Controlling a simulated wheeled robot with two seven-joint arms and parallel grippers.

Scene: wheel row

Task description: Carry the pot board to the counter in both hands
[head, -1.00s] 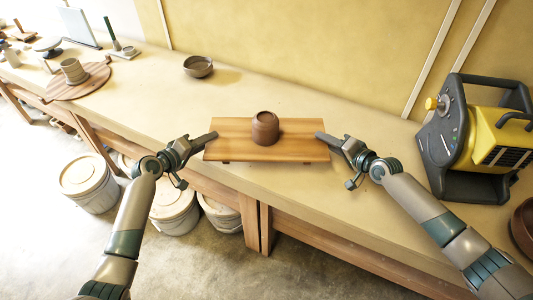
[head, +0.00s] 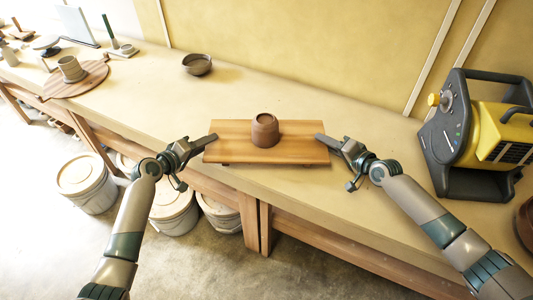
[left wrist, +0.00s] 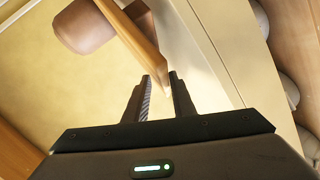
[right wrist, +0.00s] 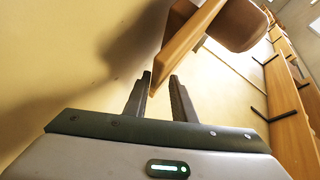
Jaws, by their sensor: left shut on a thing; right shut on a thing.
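The wooden pot board (head: 225,150) spans between my two grippers, over the counter (head: 290,190) near its front edge. A brown clay pot (head: 265,131) stands upright on the middle of the board. My left gripper (head: 208,141) is shut on the board's left end. My right gripper (head: 321,139) is shut on its right end. The board edge also shows at the fingertips in the left wrist view (left wrist: 135,35) and the right wrist view (right wrist: 185,48). The board looks about level. I cannot tell whether its underside touches the counter.
A yellow and black machine (head: 480,135) stands on the counter at the right. A dark bowl (head: 196,64) sits behind the board to the left. A round board (head: 85,85) with a pot lies further left. Lidded buckets (head: 85,180) stand on the floor below.

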